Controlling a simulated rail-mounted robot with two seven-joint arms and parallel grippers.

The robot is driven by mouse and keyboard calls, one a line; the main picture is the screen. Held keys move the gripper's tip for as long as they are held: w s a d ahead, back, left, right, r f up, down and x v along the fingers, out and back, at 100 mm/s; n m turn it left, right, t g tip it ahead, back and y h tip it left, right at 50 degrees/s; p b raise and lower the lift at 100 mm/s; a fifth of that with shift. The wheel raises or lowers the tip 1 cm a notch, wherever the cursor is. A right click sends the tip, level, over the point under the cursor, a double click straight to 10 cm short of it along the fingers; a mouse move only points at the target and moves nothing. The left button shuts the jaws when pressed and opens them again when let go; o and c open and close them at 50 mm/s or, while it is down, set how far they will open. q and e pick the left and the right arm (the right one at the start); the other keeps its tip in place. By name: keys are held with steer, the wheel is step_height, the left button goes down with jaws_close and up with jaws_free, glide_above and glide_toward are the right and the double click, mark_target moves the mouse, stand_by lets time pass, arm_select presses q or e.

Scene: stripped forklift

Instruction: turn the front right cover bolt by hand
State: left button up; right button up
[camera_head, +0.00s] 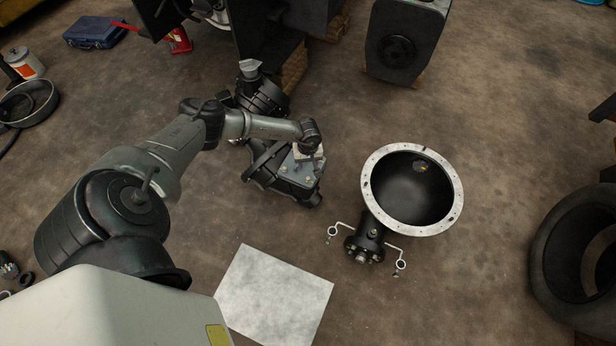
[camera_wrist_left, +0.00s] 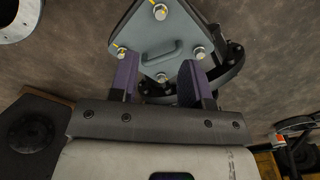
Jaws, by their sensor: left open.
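The cover (camera_wrist_left: 160,35) is a grey plate with a raised handle (camera_wrist_left: 163,52) and silver bolts near its corners. In the left wrist view, bolts show at the top (camera_wrist_left: 160,12), the left (camera_wrist_left: 122,53), the right (camera_wrist_left: 199,53) and the bottom (camera_wrist_left: 162,77). Which is the front right one I cannot tell. In the head view the cover (camera_head: 296,172) sits on a black housing on the floor. My left gripper (camera_head: 309,158) is over its far edge. Its purple-padded fingers (camera_wrist_left: 158,66) are open, with the bottom bolt appearing between them. Contact cannot be told.
A black bell-shaped housing (camera_head: 452,207) with a pale rim stands to the right. A pale sheet (camera_head: 275,292) lies on the floor in front. A tire (camera_head: 575,260) is at the right edge, and dark forklift parts (camera_head: 400,45) are behind. Floor between sheet and cover is clear.

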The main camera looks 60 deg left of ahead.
mark_target(308, 177)
arm_select(q)
step_height(308, 177, down, 11)
steer(key=b, duration=0.5)
steer(key=shift+r, duration=0.15)
steer(key=shift+c, duration=0.4)
steer(key=c, duration=0.3)
jaws_close()
